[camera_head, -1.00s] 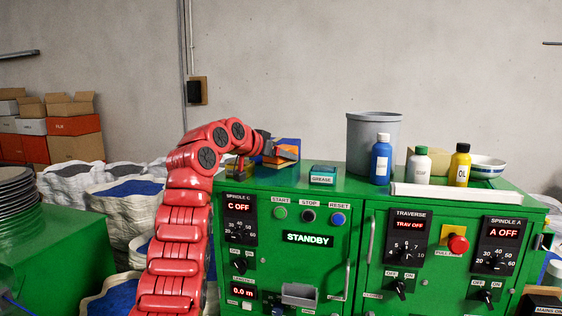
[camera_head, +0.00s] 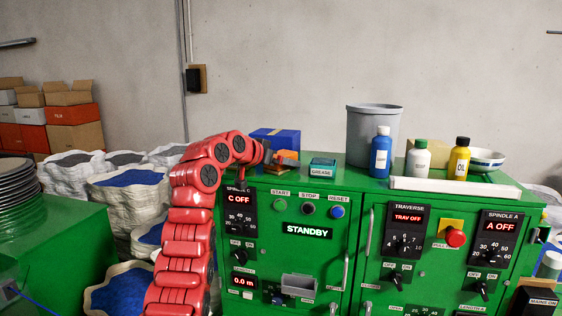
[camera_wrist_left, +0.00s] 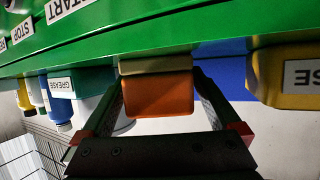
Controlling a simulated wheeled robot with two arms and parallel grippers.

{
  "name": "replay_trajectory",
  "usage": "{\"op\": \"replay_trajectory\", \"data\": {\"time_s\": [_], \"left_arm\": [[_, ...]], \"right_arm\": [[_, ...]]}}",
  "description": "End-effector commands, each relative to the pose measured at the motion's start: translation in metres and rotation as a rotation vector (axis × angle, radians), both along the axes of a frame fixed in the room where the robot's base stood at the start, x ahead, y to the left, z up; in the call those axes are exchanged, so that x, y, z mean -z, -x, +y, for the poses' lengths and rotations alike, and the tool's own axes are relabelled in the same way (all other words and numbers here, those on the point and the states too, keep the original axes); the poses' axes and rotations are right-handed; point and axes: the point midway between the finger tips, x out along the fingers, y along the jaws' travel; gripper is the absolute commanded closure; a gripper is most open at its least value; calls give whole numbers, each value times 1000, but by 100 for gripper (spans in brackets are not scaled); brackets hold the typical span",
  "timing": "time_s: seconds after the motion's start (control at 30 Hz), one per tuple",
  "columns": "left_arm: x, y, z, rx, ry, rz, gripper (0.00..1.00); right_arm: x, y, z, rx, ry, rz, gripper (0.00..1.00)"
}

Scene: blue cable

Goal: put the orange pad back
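The orange pad (camera_wrist_left: 158,97) lies between the two fingers of my left gripper (camera_wrist_left: 157,85) in the left wrist view, which is turned upside down. A tan block (camera_wrist_left: 155,65) lies between the pad and the green machine top, against the pad. The fingers run along both sides of the pad; whether they press on it is unclear. In the head view the left gripper (camera_head: 275,159) is at the machine top's back left, and the orange pad (camera_head: 288,154) shows beside it, partly hidden. My right gripper is not in view.
A blue bin (camera_head: 288,137) stands behind the pad. The grease box (camera_head: 322,167) is just to its right. A yellow bin (camera_wrist_left: 285,72) is close by in the wrist view. A grey bucket (camera_head: 372,135) and several bottles stand farther right on the green machine (camera_head: 341,183).

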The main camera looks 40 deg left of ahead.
Motion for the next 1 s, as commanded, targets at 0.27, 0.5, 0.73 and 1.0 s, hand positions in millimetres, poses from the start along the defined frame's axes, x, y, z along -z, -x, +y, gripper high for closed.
{"op": "replay_trajectory", "data": {"time_s": [0.27,0.5,0.73,1.0], "left_arm": [[-3,0,0,0,0,0,0],[-11,32,-3,-2,-6,-5,0],[-31,80,-8,-3,-5,-5,0],[-46,109,-12,0,1,-1,0]], "right_arm": [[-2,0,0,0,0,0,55],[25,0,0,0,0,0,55],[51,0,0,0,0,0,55],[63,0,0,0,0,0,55]]}}
